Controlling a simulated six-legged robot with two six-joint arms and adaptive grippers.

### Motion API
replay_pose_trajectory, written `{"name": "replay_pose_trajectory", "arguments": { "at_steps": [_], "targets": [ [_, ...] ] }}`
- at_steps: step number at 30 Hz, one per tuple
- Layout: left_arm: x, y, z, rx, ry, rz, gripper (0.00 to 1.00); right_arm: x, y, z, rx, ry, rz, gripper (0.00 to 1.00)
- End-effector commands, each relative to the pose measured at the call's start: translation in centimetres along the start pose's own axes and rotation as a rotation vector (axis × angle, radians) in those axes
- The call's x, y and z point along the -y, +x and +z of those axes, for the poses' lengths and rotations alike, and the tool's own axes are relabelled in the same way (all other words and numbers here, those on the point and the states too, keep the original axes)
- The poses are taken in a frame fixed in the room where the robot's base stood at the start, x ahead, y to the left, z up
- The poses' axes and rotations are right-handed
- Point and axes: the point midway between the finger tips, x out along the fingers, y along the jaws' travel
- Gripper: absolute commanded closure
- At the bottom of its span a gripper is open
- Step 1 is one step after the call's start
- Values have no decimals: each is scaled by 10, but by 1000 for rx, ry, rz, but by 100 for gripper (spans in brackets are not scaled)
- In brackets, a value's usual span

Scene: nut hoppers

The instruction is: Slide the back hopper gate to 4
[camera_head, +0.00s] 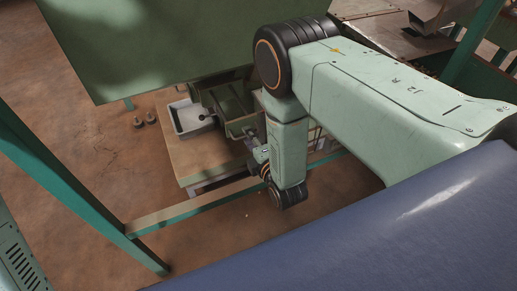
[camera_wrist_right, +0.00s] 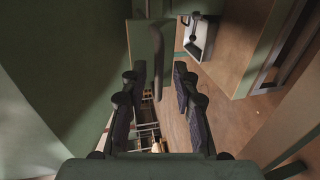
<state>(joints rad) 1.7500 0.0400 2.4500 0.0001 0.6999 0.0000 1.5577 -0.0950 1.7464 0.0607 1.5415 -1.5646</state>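The large green hopper (camera_head: 165,45) fills the upper left of the head view. Below it is a dark green gate mechanism (camera_head: 228,103) over a wooden stand. My right gripper (camera_head: 255,147) hangs down close to the mechanism's near side. In the right wrist view the two padded fingers of this gripper (camera_wrist_right: 155,78) are apart, with nothing gripped. A dark upright handle (camera_wrist_right: 158,62) on a green plate (camera_wrist_right: 143,45) shows ahead, between the fingertips. I cannot tell whether they touch it. No number scale is readable. My left gripper is not in view.
A grey tray (camera_head: 179,117) sits on the wooden stand (camera_head: 187,168) beside the gate; it also shows in the wrist view (camera_wrist_right: 209,50). A teal frame post (camera_head: 75,185) and low rail (camera_head: 165,214) stand in front. Small dark objects (camera_head: 144,119) lie on the floor.

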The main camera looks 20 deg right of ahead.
Motion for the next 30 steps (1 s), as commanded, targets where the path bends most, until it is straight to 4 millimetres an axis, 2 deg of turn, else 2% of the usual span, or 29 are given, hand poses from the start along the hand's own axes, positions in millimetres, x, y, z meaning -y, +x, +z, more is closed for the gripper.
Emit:
{"name": "replay_pose_trajectory", "arguments": {
  "at_steps": [9,15,21,30],
  "targets": [
    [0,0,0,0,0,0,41,2,-64,0,0,-1,-7,70],
    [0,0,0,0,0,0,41,1,-94,0,0,0,-5,70],
    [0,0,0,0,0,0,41,1,-105,0,0,0,-3,70],
    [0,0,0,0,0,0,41,1,-105,0,0,0,-3,70]
  ]
}}
